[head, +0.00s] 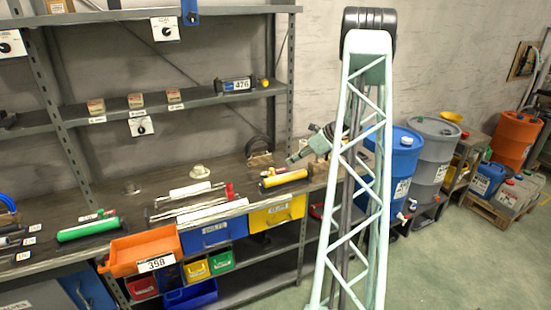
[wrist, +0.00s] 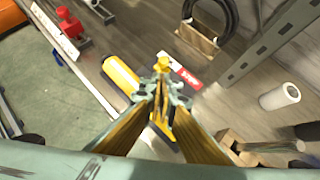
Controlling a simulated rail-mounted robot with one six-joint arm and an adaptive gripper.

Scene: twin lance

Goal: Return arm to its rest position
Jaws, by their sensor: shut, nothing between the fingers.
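My gripper (wrist: 162,92) shows in the wrist view with its two fingers brought together at the tips and nothing held. In the head view, the greenish end of my arm shows above the right part of the workbench (head: 150,197), partly hidden behind my lattice arm link. The fingertips are hard to make out there. A yellow cylinder tool (head: 285,178) lies on the bench just below and left of the arm end. In the wrist view, the yellow cylinder (wrist: 120,75) lies left of the fingers, and a red and white tag (wrist: 179,69) lies beyond their tips.
Orange bin (head: 140,252), blue drawer (head: 213,233) and yellow drawer (head: 277,214) line the bench front. A black hose coil on a wooden block (head: 260,159) stands behind the yellow cylinder. Shelf uprights (head: 291,75) rise nearby. Drums (head: 435,150) stand right; the floor in front is clear.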

